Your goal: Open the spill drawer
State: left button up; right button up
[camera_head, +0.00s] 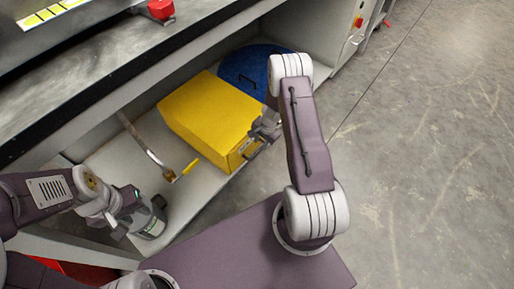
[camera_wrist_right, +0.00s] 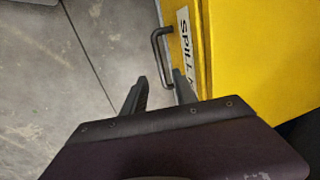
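The yellow spill drawer unit (camera_head: 208,108) sits on the low shelf under the bench. In the right wrist view its yellow front (camera_wrist_right: 228,50) carries a white label reading "SPILL" and a dark bar handle (camera_wrist_right: 156,52). My right gripper (camera_wrist_right: 162,90) is open, its two fingers apart at the near end of the handle. The right finger appears close to that end; I cannot tell whether it touches. In the head view the right gripper (camera_head: 262,132) is beside the front and partly hides it. My left gripper (camera_head: 135,212) is low at the left; its fingers are unclear.
A blue round lid (camera_head: 250,68) with a dark handle is behind the yellow unit. A brush (camera_head: 150,152) and a small yellow item (camera_head: 190,166) lie on the shelf (camera_head: 205,188). A grey jar-like object (camera_head: 152,224) is by my left gripper. Open floor (camera_head: 430,150) extends right.

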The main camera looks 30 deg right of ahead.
aim_at(258, 151)
jog(key=f+b, duration=0.1)
jog(key=f, duration=0.1)
jog(key=w+f+b, duration=0.1)
jog(key=f, duration=0.2)
jog(key=f+b, duration=0.1)
jog(key=f, duration=0.1)
jog(key=shift+w+a+f+b, duration=0.2)
jog(key=shift+a+f+b, duration=0.1)
grip_shut()
dwell(0.9)
